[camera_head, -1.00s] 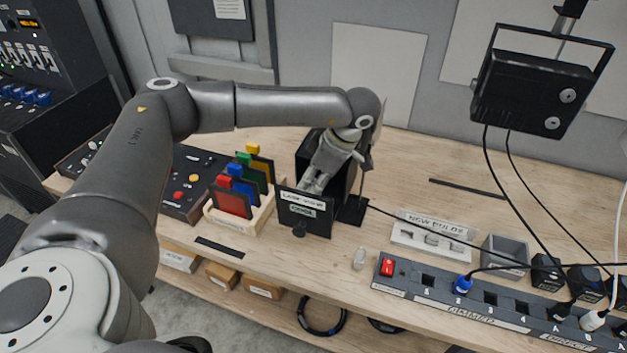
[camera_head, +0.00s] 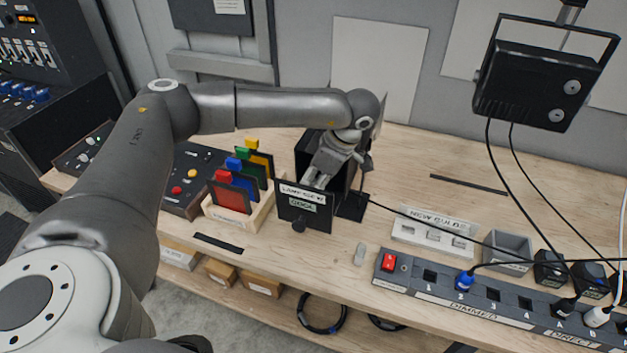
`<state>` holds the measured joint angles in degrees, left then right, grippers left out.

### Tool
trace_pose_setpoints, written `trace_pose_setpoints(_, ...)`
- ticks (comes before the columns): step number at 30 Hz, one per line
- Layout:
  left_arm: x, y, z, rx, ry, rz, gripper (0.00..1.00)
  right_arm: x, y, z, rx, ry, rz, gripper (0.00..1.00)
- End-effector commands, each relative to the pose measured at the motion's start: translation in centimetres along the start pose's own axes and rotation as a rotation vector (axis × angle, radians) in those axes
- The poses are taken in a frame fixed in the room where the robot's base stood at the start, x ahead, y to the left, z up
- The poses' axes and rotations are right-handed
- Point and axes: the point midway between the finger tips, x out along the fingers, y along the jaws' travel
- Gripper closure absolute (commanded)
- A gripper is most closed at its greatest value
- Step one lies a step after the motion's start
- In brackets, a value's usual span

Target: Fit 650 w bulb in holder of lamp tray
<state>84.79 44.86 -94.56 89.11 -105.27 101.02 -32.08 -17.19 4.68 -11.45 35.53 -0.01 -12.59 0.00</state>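My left gripper (camera_head: 325,172) reaches down into the open top of the black lamp housing, behind its labelled front panel (camera_head: 303,207) with a dark knob. The fingertips are partly hidden by the panel, so I cannot tell whether they hold anything. The lamp holder inside is hidden. A tray labelled for new bulbs (camera_head: 405,229) sits to the right with small pale items in its slots. My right gripper is not in view.
A power strip (camera_head: 455,306) with a red switch and plugs runs along the bench front. A grey open box (camera_head: 507,252) stands right of the bulb tray. Coloured filters in a wooden rack (camera_head: 238,222) stand left of the lamp. A black floodlight (camera_head: 543,85) hangs at upper right with trailing cables.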

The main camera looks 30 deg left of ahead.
Motion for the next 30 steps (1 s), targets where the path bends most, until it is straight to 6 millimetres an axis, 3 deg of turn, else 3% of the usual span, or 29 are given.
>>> trace_pose_setpoints(7, 0.02, 0.01, 0.03, 0.0, 0.0, 0.0, 1.0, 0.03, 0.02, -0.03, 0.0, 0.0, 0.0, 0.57)
trace_pose_setpoints(8, 0.02, 0.01, 0.03, 0.0, 0.0, 0.0, 0.78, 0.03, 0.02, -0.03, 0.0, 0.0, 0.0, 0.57)
trace_pose_setpoints(14, 0.02, 0.01, 0.02, 0.0, 0.0, 0.0, 0.54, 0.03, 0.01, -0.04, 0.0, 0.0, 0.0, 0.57)
trace_pose_setpoints(30, -0.36, 0.01, -0.14, 0.0, 0.0, 0.001, 0.54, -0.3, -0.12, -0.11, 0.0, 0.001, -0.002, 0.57)
